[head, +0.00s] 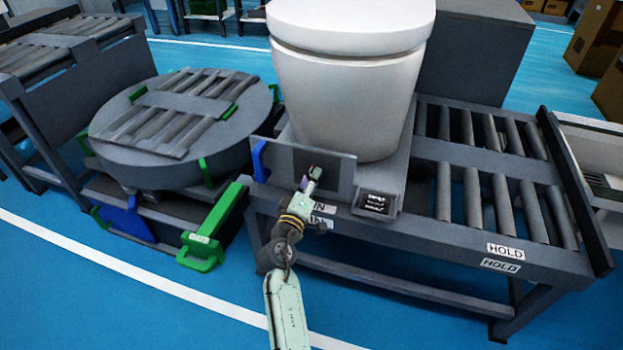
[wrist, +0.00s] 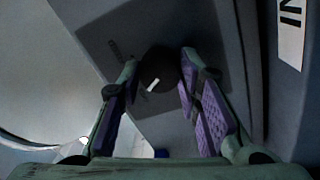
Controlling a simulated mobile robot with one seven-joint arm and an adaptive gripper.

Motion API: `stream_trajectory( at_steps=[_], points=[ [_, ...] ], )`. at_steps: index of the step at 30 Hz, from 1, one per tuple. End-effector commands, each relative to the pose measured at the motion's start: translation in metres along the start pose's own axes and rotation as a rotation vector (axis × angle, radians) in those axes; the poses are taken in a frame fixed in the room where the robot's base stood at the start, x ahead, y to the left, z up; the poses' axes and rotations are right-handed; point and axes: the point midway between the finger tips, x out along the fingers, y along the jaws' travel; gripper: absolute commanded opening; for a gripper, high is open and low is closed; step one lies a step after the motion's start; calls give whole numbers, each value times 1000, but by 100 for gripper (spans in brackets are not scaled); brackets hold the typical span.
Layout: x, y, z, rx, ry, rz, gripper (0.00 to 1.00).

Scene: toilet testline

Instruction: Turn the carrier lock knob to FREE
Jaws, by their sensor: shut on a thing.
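The carrier lock knob (wrist: 158,68) is a dark round knob with a short white mark, on a dark square plate (wrist: 205,30) in the wrist view. The mark lies at a slant. Faint lettering on the plate beside the knob is too dim to read. My gripper (wrist: 160,78) is shut on the knob, one purple-padded finger on each side. In the head view my gripper (head: 308,182) is at the grey upright panel (head: 341,172) at the front of the carrier, below the white toilet (head: 345,95). It hides the knob there.
A round grey turntable (head: 240,125) with rollers and a green lever (head: 215,225) stand to the left. A blue tab (head: 259,161) is left of the panel. A small black display (head: 375,202) is to the right. Rollers (head: 505,205) and HOLD labels (head: 505,251) lie farther right. Blue floor is clear in front.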

Motion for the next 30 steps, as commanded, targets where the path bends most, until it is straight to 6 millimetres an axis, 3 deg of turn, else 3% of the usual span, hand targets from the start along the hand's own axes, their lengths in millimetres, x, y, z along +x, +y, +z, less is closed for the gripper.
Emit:
stream_trajectory(
  at_steps=[12, 26, 27, 30],
  points=[
    [0, 0, 0, -155, 8, -1, 3],
    [0, 0, 0, -169, 9, -1, 3],
    [0, 0, 0, -169, 9, -1, 32],
    [0, 0, 0, -168, 9, -1, 38]
  ],
)
